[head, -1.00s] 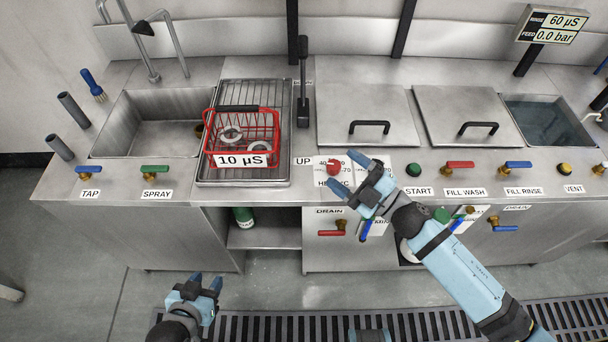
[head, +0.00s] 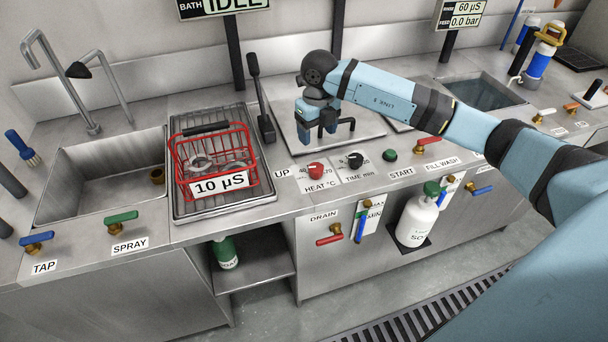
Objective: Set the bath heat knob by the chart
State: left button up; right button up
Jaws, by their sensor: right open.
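The red HEAT °C knob (head: 316,170) sits on a white dial plate on the counter's front strip. Some scale numbers show around it, but its setting is too small to read. The black TIME min knob (head: 355,160) is just right of it. My right gripper (head: 316,113) is open and empty, above the left bath lid, by its black handle and behind the heat knob. I cannot tell whether it touches the handle. My left gripper is out of view. No readable heat chart shows; a white card on the cabinet front is partly covered by a blue lever.
A red basket (head: 214,165) labelled 10 µS stands on the drain rack, left of the knobs. A black upright lever (head: 262,105) stands behind UP. The green START button (head: 390,155) is right of the knobs. The bath display (head: 222,6) reads IDLE.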

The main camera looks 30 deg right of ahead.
aim_at(316, 167)
notch_tip(316, 167, down, 12)
jog(key=shift+f, duration=0.75)
jog(key=c, duration=0.9)
jog(key=shift+c, duration=0.2)
